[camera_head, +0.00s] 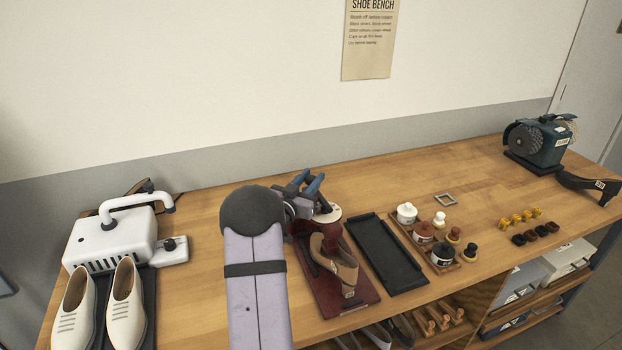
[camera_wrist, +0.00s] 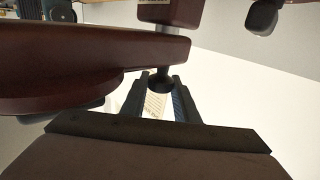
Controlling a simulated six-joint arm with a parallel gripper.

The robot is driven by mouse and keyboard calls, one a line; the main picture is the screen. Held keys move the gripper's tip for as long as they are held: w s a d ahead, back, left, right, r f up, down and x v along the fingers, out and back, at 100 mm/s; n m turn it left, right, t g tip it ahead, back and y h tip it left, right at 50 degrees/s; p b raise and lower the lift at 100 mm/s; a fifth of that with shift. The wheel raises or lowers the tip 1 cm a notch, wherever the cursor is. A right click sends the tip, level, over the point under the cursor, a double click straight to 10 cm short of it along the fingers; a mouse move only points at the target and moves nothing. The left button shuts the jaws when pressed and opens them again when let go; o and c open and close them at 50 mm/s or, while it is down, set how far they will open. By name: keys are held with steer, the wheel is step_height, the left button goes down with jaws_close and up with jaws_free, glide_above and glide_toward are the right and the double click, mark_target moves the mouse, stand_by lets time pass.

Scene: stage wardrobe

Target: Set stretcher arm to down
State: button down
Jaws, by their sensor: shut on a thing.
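The shoe stretcher has a dark red base (camera_head: 330,296) on the bench, with a brown shoe (camera_head: 341,262) mounted on it. A pale round plate (camera_head: 331,214) shows at its back. My gripper (camera_head: 309,184) is at the stretcher's back end, above the base. In the wrist view my gripper (camera_wrist: 161,84) has its two fingers on either side of a dark knob (camera_wrist: 160,82), shut on it. The knob sits on a short grey rod joined to a dark red part (camera_wrist: 172,12). In the head view the stretcher arm is largely hidden by my gripper and arm.
A black tray (camera_head: 386,279) lies right of the stretcher, then a tray of jars (camera_head: 443,266) and brushes. A white machine (camera_head: 110,240) and pale shoes (camera_head: 125,297) stand left. A green buffing machine (camera_head: 540,143) is far right. The bench's back middle is mostly clear.

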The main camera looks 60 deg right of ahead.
mark_target(321, 213)
steer(key=shift+a+f+b, duration=0.1)
steer(key=shift+f+b, duration=0.35)
steer(key=shift+f, duration=0.8)
steer(key=c, duration=1.4)
jaws_free()
steer(key=shift+a, duration=0.15)
steer(key=shift+a+b, duration=1.15)
steer(key=shift+a, duration=2.35)
